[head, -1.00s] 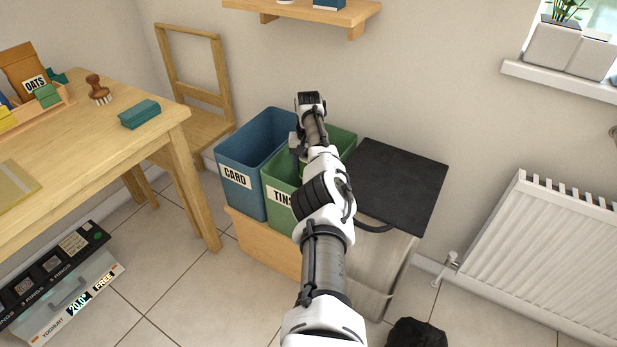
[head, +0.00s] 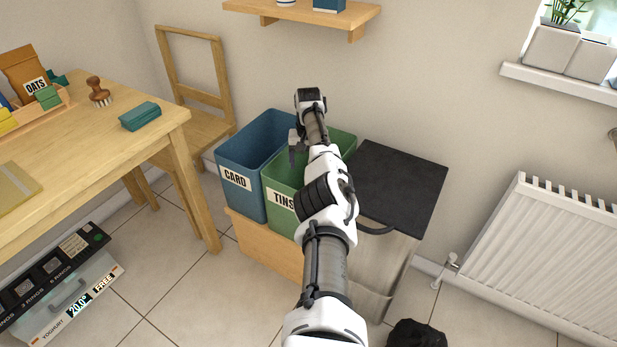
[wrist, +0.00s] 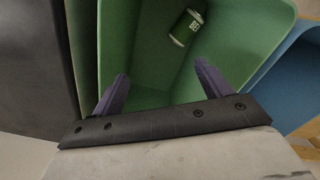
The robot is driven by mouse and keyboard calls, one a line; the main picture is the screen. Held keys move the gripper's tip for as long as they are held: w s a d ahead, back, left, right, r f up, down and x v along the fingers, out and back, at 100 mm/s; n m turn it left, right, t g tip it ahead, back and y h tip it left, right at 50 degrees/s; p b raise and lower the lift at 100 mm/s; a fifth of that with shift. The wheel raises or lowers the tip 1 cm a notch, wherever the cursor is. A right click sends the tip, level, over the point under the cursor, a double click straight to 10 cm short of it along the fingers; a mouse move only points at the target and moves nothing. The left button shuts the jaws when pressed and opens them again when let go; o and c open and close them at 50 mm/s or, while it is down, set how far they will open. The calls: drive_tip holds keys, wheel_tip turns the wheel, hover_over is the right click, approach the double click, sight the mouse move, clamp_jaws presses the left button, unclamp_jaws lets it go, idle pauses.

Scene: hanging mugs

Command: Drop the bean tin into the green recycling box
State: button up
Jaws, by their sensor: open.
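The green recycling box (head: 280,176), labelled TINS, stands on a wooden base between the blue box and a dark-topped cabinet. In the wrist view I look down into the green box (wrist: 140,45). The bean tin (wrist: 187,27), with a dark green label and pale ends, lies on its side on the box floor near the far wall. My gripper (wrist: 162,78) is open and empty above the box, with the tin beyond its fingertips and apart from them. In the head view my gripper (head: 297,150) is over the box, and the tin is hidden.
The blue CARD box (head: 241,160) adjoins the green box on the left. The dark-topped cabinet (head: 395,185) stands close on its right. A wooden table (head: 110,140) and chair (head: 205,100) are at left, a radiator (head: 545,250) at right. A shelf (head: 305,12) is above.

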wheel_tip(320, 180, up, 12)
idle(0.3)
idle(0.5)
